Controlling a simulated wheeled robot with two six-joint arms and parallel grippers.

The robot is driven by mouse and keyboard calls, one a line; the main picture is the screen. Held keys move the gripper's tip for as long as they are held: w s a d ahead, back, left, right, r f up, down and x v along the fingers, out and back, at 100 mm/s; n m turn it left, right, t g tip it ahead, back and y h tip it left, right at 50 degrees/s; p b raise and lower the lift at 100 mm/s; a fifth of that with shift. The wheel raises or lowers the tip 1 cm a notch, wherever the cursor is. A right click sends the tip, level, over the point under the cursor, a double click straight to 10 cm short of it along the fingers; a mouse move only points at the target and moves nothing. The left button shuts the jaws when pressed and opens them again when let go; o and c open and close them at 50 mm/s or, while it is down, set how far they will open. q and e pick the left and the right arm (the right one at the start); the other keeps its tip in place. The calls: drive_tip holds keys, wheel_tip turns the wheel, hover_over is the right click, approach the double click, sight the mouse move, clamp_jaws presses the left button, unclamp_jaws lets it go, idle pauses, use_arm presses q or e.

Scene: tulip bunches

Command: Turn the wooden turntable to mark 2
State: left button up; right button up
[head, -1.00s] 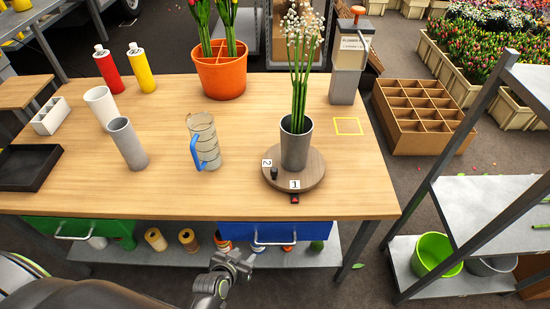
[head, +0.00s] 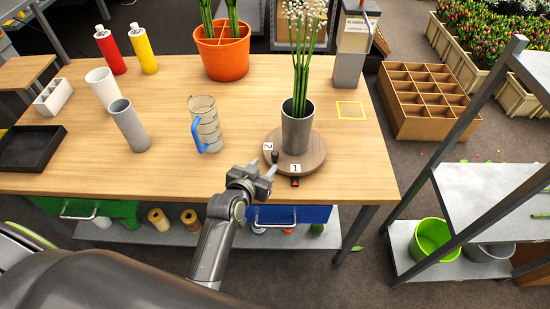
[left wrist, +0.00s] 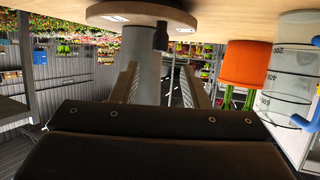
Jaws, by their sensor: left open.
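The round wooden turntable (head: 316,155) lies near the front edge of the table. It carries a grey vase (head: 297,128) with white flowers. Tag 1 (head: 295,168) is at its front, in line with a red marker (head: 295,182) on the table. Tag 2 (head: 268,147) is at its left. A dark knob (head: 275,157) stands on it between the tags. My left gripper (head: 262,172) is open just front-left of the knob. In the left wrist view, upside down, the knob (left wrist: 161,37) lies between the lines of the open fingers (left wrist: 160,70); contact is unclear. My right gripper is not seen.
A measuring jug (head: 207,125) with a blue handle stands left of the turntable. A grey cylinder (head: 130,126) is farther left, an orange pot (head: 221,52) behind. A yellow square outline (head: 350,110) marks bare table at the right. A blue drawer (head: 318,214) is below the front edge.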

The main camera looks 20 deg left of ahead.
sight(274, 156)
use_arm(q)
drive_tip(key=b+x, duration=0.5)
drive_tip(key=x, duration=0.3)
drive_tip(key=shift+s+f, duration=0.1)
drive_tip(key=shift+f, duration=0.05)
drive_tip(key=shift+b+x, duration=0.7)
drive_tip(key=shift+x, duration=0.1)
clamp_jaws()
